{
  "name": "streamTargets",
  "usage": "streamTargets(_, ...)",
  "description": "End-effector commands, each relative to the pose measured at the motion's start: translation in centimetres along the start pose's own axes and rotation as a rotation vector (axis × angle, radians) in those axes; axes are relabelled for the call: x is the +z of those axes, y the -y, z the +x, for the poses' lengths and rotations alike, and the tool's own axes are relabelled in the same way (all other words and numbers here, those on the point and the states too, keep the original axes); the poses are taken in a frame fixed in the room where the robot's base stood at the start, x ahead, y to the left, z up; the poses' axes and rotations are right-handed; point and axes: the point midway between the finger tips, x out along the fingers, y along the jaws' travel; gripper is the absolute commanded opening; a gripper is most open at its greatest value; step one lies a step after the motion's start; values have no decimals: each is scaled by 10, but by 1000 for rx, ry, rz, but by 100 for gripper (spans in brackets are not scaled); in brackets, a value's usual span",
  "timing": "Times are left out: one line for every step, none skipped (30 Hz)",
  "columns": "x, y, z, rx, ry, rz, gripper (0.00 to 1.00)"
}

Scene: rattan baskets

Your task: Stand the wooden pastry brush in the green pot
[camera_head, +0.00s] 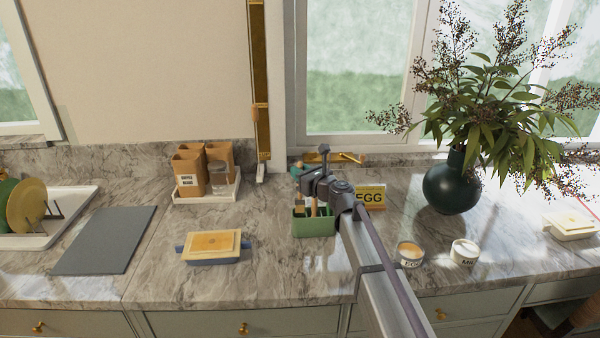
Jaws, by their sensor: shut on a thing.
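The green pot (315,228) is a box-shaped container on the marble counter, near the middle of the view. My gripper (315,198) is directly above the pot, pointing down, and is shut on a light wooden handle, which I take to be the wooden pastry brush (314,208). The brush looks upright, with its lower end at or inside the pot's opening. My gripper and arm hide much of it, and I cannot tell whether it touches the pot's bottom.
A yellow EGG box (371,196) stands behind my arm. Two small labelled jars (410,255) (464,252) and a dark vase (450,186) are to the right. A butter dish (213,248) and a grey board (105,240) lie left. Counter between dish and pot is clear.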

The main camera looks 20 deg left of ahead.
Motion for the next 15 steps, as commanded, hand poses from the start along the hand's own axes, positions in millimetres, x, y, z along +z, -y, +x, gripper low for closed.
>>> streamTargets(-11,0,0,0,0,0,0)
streamTargets(-14,0,0,0,0,0,0)
streamTargets(-18,0,0,0,0,0,0)
streamTargets(-21,0,0,0,0,0,0)
streamTargets(-24,0,0,0,0,0,0)
streamTargets(-29,0,1,0,0,0,0)
streamTargets(-32,0,1,0,0,0,0)
streamTargets(-35,0,1,0,0,0,0)
streamTargets(-39,0,1,0,0,0,0)
streamTargets(-42,0,1,0,0,0,0)
streamTargets(-45,0,1,0,0,0,0)
streamTargets(-50,0,1,0,0,0,0)
streamTargets(-53,0,1,0,0,0,0)
streamTargets(-56,0,1,0,0,0,0)
streamTargets(-60,0,1,0,0,0,0)
